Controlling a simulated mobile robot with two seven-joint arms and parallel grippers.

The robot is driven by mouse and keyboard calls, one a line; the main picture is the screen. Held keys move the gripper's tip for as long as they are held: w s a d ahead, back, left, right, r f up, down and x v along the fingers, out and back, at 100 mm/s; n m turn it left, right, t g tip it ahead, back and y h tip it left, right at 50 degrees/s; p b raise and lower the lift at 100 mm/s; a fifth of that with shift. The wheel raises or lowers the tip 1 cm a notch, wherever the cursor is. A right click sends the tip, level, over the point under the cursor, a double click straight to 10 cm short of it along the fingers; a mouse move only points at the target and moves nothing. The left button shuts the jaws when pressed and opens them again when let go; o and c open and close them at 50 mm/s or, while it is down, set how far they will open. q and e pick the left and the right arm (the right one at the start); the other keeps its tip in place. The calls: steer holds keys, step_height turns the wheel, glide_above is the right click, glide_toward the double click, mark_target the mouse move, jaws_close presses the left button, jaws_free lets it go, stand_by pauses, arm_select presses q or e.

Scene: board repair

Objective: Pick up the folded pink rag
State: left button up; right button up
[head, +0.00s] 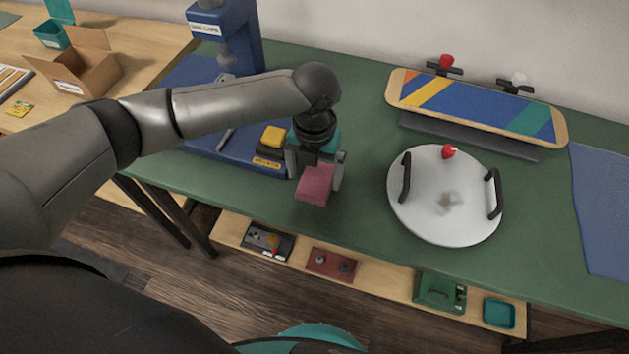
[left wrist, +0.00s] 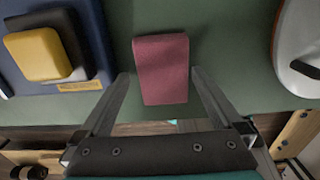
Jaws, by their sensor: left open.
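The folded pink rag (head: 314,184) lies on the green tabletop near its front edge, beside the blue machine base. In the left wrist view the rag (left wrist: 162,68) is a flat dark-pink rectangle that reaches between my fingers. My left gripper (head: 315,172) is open above the rag, with one finger on each side of it. In the left wrist view, gaps show between the fingers and the rag. Whether the fingertips touch the tabletop cannot be told. My right gripper is not in view.
A blue press (head: 228,40) with a yellow block (head: 274,137) on its base stands left of the rag. A round white lid (head: 440,215) with two black handles lies to the right. A striped skateboard deck (head: 475,103) rests behind it. Low shelf (head: 380,278) below.

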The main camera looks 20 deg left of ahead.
mark_target(316, 178)
arm_select(q)
steer(key=shift+f, duration=0.25)
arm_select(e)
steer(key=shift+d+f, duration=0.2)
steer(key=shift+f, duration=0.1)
arm_select(q)
steer(key=shift+f, duration=0.15)
steer(key=c, duration=1.2)
steer(key=shift+o, duration=0.2)
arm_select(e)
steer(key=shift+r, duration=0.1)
arm_select(q)
steer(key=shift+d+r+p, duration=0.15)
steer(key=shift+r+p, duration=0.7)
steer(key=shift+p, duration=0.05)
step_height(316, 178, up, 3)
steer(key=p, duration=0.3)
steer(key=shift+w, duration=0.1)
step_height(316, 178, up, 6)
steer(key=p, duration=0.7)
steer(key=shift+f, duration=0.15)
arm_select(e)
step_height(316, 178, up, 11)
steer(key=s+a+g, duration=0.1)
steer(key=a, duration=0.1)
